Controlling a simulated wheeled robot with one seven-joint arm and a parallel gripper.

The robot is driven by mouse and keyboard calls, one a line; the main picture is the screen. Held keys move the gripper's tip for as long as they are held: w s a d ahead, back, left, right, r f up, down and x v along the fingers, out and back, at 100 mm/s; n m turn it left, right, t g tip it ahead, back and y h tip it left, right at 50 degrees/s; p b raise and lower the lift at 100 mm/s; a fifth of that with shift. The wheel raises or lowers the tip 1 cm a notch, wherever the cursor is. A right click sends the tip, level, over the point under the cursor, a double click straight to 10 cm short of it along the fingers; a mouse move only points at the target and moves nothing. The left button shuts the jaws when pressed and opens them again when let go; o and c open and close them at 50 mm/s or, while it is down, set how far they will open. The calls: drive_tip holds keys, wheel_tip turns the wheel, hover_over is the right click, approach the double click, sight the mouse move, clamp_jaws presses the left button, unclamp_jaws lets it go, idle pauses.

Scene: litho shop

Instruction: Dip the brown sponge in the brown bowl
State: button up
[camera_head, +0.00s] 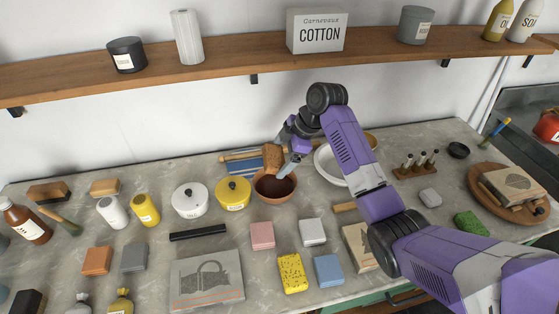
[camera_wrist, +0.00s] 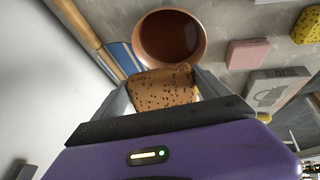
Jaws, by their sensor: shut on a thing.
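The brown sponge (camera_head: 273,158) is held between the fingers of my gripper (camera_head: 282,166). In the wrist view the speckled brown sponge (camera_wrist: 162,88) fills the space between my gripper's two fingers (camera_wrist: 160,92). The brown bowl (camera_head: 275,195) stands on the counter with dark brown liquid inside. In the head view the sponge is above the bowl's back rim; in the wrist view the bowl (camera_wrist: 171,37) lies just beyond the sponge. The sponge appears above the bowl; I cannot tell whether it touches the rim.
A yellow lidded pot (camera_head: 233,193) stands close left of the bowl, and a white basin (camera_head: 328,163) close right. A blue striped cloth (camera_head: 243,165) and a wooden roller lie behind. Pink (camera_head: 262,236), white, yellow and blue sponges lie in front. A shelf (camera_head: 180,65) runs above.

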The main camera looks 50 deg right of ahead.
drive_tip(key=shift+s, duration=0.15)
drive_tip(key=shift+f+b, duration=0.35)
drive_tip(key=shift+f, duration=0.1)
wheel_tip(320, 180, down, 9)
drive_tip(key=b, duration=0.6)
drive_tip(key=shift+f, duration=0.15)
drive_tip(key=shift+s+f, duration=0.15)
drive_tip(key=shift+f, duration=0.1)
drive_tip(key=shift+a+r, duration=0.1)
drive_tip(key=r+p, duration=0.1)
drive_tip(key=r, duration=0.1)
drive_tip(key=r+p, duration=0.1)
drive_tip(key=shift+w+r+p, duration=0.2)
drive_tip(key=shift+r+p, duration=0.1)
drive_tip(key=shift+r, duration=0.1)
drive_tip(key=shift+r+p, duration=1.5)
drive_tip(key=shift+r, duration=0.55)
idle(0.4)
